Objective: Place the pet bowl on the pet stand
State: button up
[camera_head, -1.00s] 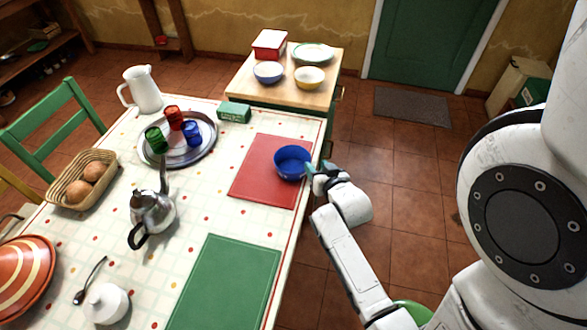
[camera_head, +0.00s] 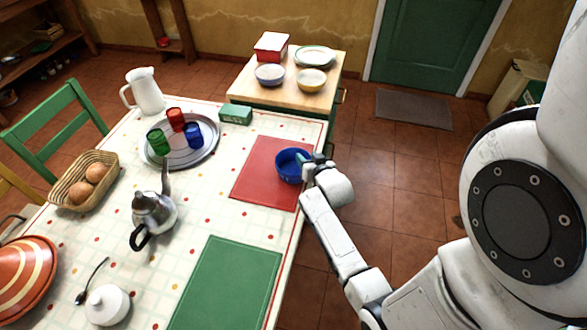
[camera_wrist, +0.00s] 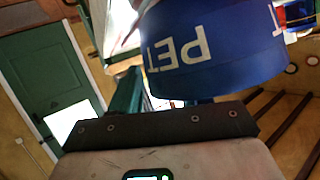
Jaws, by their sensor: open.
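The pet bowl (camera_head: 288,168) is deep blue and sits upright on the right part of the red mat, near the table's right edge. White letters reading PET show on its side in the wrist view (camera_wrist: 215,50), where it fills the upper middle. My gripper (camera_head: 317,162) is open at the bowl's right rim, its teal fingertips overlapping the rim in the head view. I cannot tell whether they touch it. The far side of the bowl is hidden in the wrist view. I cannot make out a pet stand in either view.
The red mat (camera_head: 262,172) lies under the bowl and a green mat (camera_head: 225,285) lies nearer. A tray (camera_head: 208,150) with cups, a green box (camera_head: 236,114) and a metal kettle (camera_head: 153,214) stand to the left. A wooden-topped counter (camera_head: 290,92) behind holds bowls.

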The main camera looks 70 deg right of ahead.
jog(key=shift+c, duration=0.4)
grip_shut()
jog(key=shift+r, duration=0.1)
